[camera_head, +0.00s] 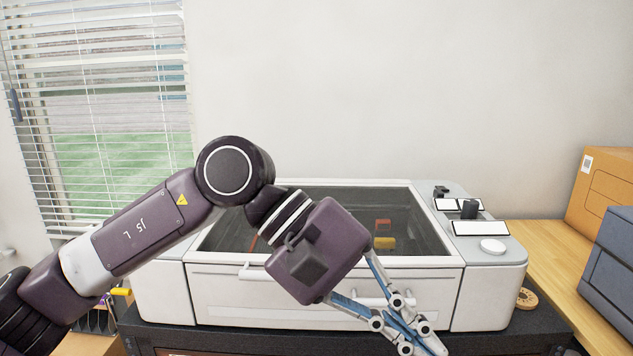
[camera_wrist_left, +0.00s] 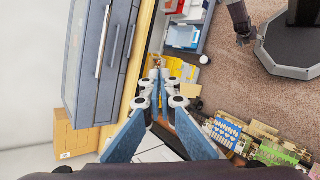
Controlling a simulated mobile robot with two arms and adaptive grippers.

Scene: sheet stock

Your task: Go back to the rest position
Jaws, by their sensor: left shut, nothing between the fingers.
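My left arm comes in from the left in the head view and reaches across the front of a white machine with a dark glass lid (camera_head: 330,205). My left gripper (camera_head: 420,343) points down and to the right in front of the machine's front panel. Its blue fingers are shut and hold nothing. The fingers also show in the left wrist view (camera_wrist_left: 160,76), closed together at the tips. My right gripper does not show in the head view.
A control panel (camera_head: 482,229) is on the machine's right side. An orange box (camera_head: 603,190) and a grey-blue case (camera_head: 612,262) stand on the wooden top at right.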

